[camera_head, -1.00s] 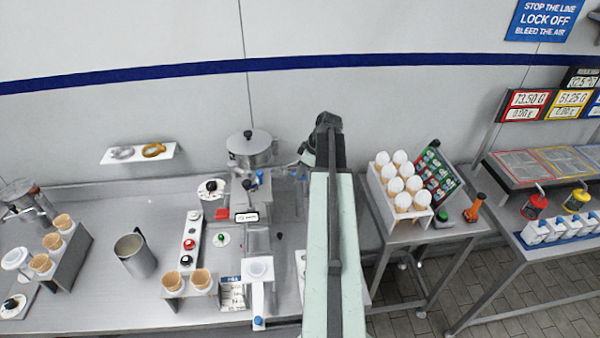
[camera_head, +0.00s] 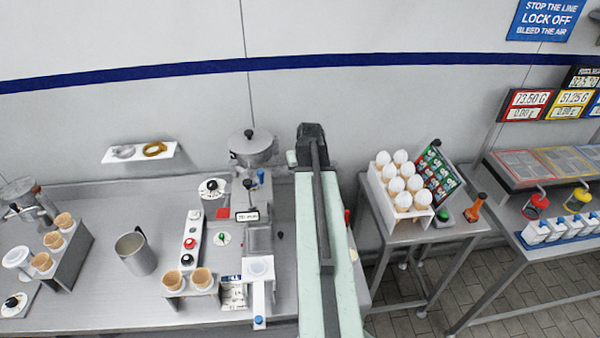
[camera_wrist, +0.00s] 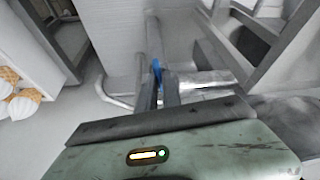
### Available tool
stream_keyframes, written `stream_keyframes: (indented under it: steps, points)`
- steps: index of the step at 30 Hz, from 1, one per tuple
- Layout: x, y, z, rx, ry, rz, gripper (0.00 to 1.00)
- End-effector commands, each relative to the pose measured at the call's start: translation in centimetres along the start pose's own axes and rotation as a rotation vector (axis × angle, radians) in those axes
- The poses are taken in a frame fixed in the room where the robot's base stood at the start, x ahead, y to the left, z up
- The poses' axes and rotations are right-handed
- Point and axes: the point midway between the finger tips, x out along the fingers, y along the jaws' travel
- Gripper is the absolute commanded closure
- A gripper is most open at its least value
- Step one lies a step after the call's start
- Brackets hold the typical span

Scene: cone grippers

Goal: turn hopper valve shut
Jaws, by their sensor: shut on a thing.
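The metal hopper (camera_head: 252,148) with its round lid stands at the back of the steel bench, just left of my arm. In the wrist view a blue valve handle (camera_wrist: 156,66) shows as a narrow upright strip at the fingertips. My gripper (camera_wrist: 158,84) is shut on this handle, with a metal pipe (camera_wrist: 205,80) just beyond and to the right. How far the valve is turned cannot be told.
Right of my arm, a small table holds a white rack of white-topped cones (camera_head: 403,182) and a green board (camera_head: 437,172). On the bench stand a metal jug (camera_head: 136,254), a switch panel (camera_head: 191,240) and cone holders (camera_head: 190,287). The bench around the jug is clear.

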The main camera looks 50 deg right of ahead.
Motion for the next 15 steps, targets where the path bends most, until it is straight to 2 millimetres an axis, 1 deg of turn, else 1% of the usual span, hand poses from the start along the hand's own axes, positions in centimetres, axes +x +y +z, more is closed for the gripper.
stream_keyframes:
  steps: [6,15]
  points:
    - [-0.01,-0.17,-0.12,0.107,0.003,0.044,1.00]
    - [0.00,-0.17,-0.12,0.177,0.002,0.072,1.00]
